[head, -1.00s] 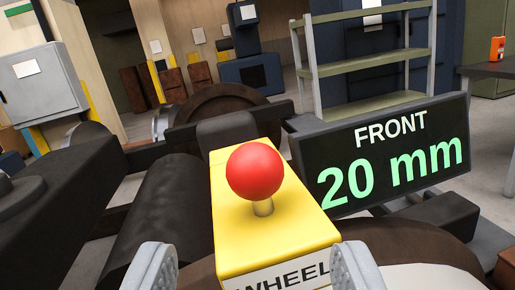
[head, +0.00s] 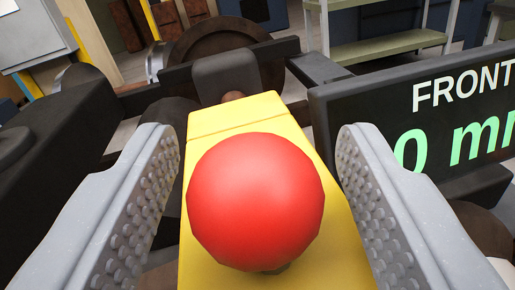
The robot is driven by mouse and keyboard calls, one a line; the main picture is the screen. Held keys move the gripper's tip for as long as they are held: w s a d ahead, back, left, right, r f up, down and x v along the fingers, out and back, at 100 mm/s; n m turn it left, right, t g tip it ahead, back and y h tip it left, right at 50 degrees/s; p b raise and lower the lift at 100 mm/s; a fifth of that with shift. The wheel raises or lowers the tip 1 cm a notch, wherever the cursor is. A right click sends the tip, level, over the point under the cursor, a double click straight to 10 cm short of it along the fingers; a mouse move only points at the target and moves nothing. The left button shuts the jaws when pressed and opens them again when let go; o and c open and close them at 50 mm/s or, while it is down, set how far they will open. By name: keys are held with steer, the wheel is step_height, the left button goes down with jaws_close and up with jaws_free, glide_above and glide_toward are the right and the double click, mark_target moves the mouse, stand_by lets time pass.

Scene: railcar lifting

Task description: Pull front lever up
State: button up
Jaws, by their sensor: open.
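The front lever's round red knob (head: 255,200) stands on a yellow box (head: 240,118) in the middle of the head view. The knob hides most of its stem. My gripper (head: 255,160) is open, with one grey studded finger on each side of the knob and box. Gaps show between the fingers and the knob, so neither finger touches it. A dark display (head: 325,125) to the right reads FRONT above green characters. Its left digits are hidden by my right finger and its right end is cut off.
A dark wheel (head: 222,48) and dark frame beams (head: 182,77) lie behind the box. A dark block (head: 60,140) is at left. A shelf rack (head: 385,48) and a grey cabinet (head: 30,30) stand farther back.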

jaws_close()
steer(key=shift+r+p, duration=0.55)
steer(key=shift+r, duration=1.7)
jaws_free()
steer(key=s+a, duration=0.2)
steer(key=s, duration=1.1)
steer(key=shift+s+a+b, duration=0.2)
steer(key=shift+a+b, duration=0.1)
steer(key=shift+a, duration=0.05)
steer(key=shift+f, duration=0.1)
